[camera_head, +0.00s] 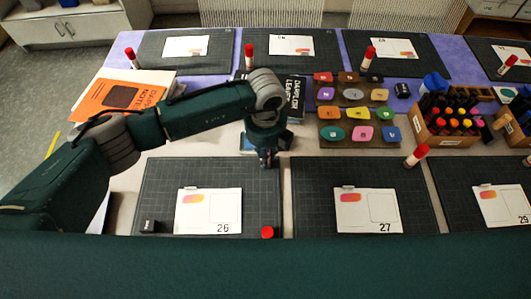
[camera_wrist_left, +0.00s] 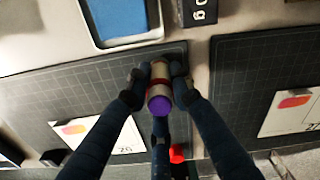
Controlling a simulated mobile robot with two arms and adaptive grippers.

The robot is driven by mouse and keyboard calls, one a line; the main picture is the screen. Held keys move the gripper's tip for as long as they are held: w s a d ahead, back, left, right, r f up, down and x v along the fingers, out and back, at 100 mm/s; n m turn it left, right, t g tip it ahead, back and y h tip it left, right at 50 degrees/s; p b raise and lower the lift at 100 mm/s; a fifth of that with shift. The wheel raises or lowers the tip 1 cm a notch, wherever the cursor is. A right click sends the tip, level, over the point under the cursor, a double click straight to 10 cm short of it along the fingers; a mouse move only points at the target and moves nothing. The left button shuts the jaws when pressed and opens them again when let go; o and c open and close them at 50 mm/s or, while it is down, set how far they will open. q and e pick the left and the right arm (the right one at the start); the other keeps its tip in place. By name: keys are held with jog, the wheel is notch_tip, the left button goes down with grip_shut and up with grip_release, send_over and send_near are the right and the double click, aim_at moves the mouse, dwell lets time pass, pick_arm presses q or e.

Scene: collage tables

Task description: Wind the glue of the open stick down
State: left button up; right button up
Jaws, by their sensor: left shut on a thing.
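My left gripper (camera_head: 267,158) hangs above the top right corner of the mat numbered 26 (camera_head: 160,180). In the left wrist view my left gripper (camera_wrist_left: 160,75) is shut on the glue stick (camera_wrist_left: 158,78), whose pale body sits between the fingers. A round purple end (camera_wrist_left: 160,104) of the stick faces the camera; how far the glue stands out is hard to tell. A red cap (camera_head: 267,232) is at the mat's lower right and also shows in the left wrist view (camera_wrist_left: 177,153). My right gripper is not in view.
A card (camera_head: 208,222) lies on the mat, with a small black block (camera_head: 147,226) at left. Red-capped sticks stand on other mats, one near mat 27 (camera_head: 416,155). Colored pads (camera_head: 358,133) and a wooden marker box (camera_head: 447,122) stand at right.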

pick_arm(q)
jog(key=shift+s+f+n, duration=0.1)
jog(key=shift+n, duration=0.7)
jog(key=shift+n+p, duration=0.65)
jog(key=shift+n, duration=1.15)
jog(key=shift+n+p, duration=0.75)
jog(key=shift+n, duration=1.05)
jog(key=shift+n+p, duration=0.8)
jog(key=shift+n, duration=0.2)
jog(key=shift+n+p, duration=0.45)
jog(key=shift+n, duration=0.65)
jog(key=shift+s+n+p, duration=0.1)
jog(key=shift+n+p, duration=0.5)
jog(key=shift+n, duration=0.8)
jog(key=shift+p, duration=0.35)
